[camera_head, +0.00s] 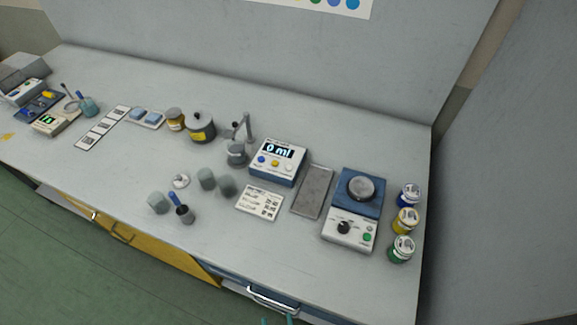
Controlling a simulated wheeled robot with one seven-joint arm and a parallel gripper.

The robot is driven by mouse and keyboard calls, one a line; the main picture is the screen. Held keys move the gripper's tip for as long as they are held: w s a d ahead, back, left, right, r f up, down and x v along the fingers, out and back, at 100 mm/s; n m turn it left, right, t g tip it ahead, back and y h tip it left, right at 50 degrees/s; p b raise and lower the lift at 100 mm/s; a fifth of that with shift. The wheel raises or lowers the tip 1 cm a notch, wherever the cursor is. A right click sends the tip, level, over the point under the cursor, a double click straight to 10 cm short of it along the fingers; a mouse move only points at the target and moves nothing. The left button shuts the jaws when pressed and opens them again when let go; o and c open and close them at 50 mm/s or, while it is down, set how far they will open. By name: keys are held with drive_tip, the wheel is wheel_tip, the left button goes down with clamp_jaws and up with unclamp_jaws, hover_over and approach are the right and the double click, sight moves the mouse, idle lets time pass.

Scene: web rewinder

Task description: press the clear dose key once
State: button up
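The dosing unit (279,177), a white box with a blue base, stands near the middle of the bench. Its dark display (278,151) reads 0 ml. Below the display are a blue key (261,159), a yellow key (275,163) and a white key (288,168). Key labels are too small to read, so I cannot tell which is the clear dose key. My gripper (277,321) barely shows at the bottom edge as two teal tips with a gap between them. It is far from the unit, and nothing shows between the tips.
A printed card (261,202) lies in front of the unit, and a grey tray (312,192) lies to its right. A hotplate-like device (350,229) and several lidded jars (405,221) stand further right. A stand (248,129) and grey cups (206,179) are left.

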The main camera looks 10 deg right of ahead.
clamp_jaws()
idle(1.5)
